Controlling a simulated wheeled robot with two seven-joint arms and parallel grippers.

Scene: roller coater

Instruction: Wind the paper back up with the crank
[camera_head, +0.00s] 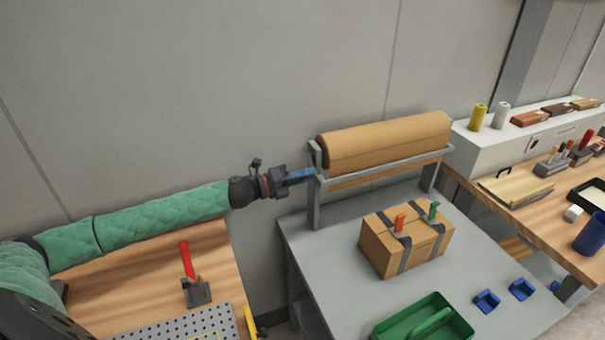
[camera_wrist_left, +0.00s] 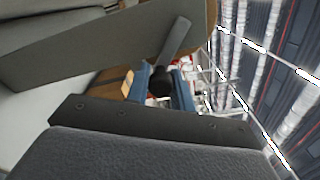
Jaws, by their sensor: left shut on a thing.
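The roll of brown paper (camera_head: 385,140) lies across a grey stand at the back of the grey table. A short strip of paper shows under the front bar of the stand. My left gripper (camera_head: 308,175) reaches in from the left to the stand's left end. In the left wrist view its blue fingers (camera_wrist_left: 160,92) are shut on the dark knob of the crank (camera_wrist_left: 174,45), whose grey arm slants up from them. In the head view the crank is hidden behind the fingers. My right gripper is not in view.
A strapped cardboard box (camera_head: 385,250) stands on the grey table (camera_head: 330,275) in front of the roll. A green tray (camera_head: 455,325) and small blue holders (camera_head: 487,301) are nearer. A wooden bench with a red-handled tool (camera_head: 188,262) is at left. A wall stands close behind.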

